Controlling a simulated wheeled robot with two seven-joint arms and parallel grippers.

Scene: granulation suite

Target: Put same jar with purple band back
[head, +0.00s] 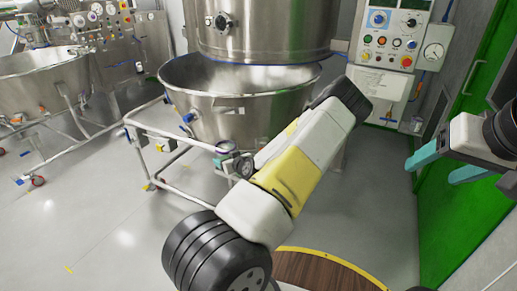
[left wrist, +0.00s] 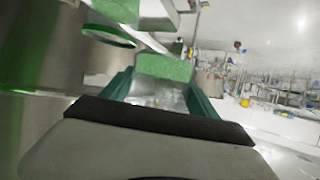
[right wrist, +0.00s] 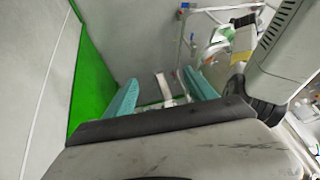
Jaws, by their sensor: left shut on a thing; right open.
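My left gripper (left wrist: 158,98) is shut in the left wrist view, its teal fingers on either side of a clear thing with a speckled green top (left wrist: 165,67). It looks like a jar, but no purple band shows on it. My right gripper (head: 432,170) is open and empty at the right of the head view, in front of the green door. Its spread teal fingers also show in the right wrist view (right wrist: 158,88).
A large steel bowl (head: 235,110) on a white wheeled frame (head: 165,140) stands behind my left arm. A control panel (head: 392,35) is at the back right, and a green door (head: 455,225) at the right. The grey floor at left is largely clear.

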